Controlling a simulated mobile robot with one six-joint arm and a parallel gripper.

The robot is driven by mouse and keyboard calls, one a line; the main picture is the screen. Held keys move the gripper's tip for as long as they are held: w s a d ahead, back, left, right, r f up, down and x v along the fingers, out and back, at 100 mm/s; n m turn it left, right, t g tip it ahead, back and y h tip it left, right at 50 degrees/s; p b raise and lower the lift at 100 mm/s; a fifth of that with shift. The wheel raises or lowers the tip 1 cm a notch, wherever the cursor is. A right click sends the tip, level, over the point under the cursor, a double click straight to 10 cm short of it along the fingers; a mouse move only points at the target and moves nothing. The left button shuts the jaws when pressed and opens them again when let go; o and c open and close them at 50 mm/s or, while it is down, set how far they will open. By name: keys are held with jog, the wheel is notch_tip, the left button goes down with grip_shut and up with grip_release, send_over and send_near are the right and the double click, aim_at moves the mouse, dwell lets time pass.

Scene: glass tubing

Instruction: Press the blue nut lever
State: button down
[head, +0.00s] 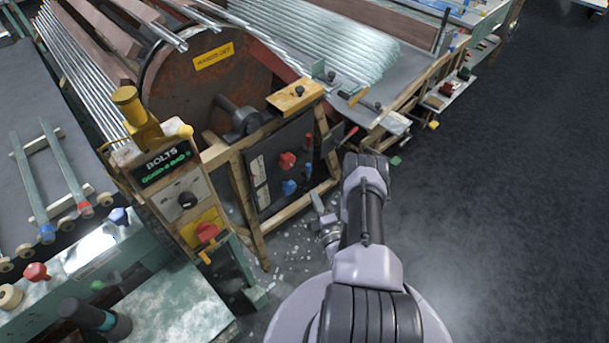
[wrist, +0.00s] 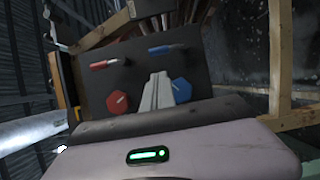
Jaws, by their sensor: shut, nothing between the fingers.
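A dark upright panel (wrist: 140,80) fills the middle of the wrist view. On it are a blue-handled lever (wrist: 166,48) at upper right and a blue hexagonal nut-shaped knob (wrist: 181,90) below it. My gripper (wrist: 159,76) is shut and empty, its fingers pointing at the panel just left of the blue knob and below the blue lever. Whether the fingertips touch the panel I cannot tell. In the head view the blue knob (head: 289,187) shows low on the panel, and my gripper (head: 317,200) is to its right.
A red lever (wrist: 104,63) and red knob (wrist: 118,102) sit left of the blue ones. The panel stands in a wooden frame (head: 246,205). A control post with a "BOLTS" display (head: 167,163) stands to the left. Open dark floor (head: 510,200) lies to the right.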

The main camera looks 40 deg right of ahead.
jog(key=b, duration=0.4)
send_over(306, 178)
jog(key=s+a, duration=0.3)
jog(key=shift+w+d, duration=0.35)
jog(key=shift+w, duration=0.15)
jog(key=shift+s, duration=0.1)
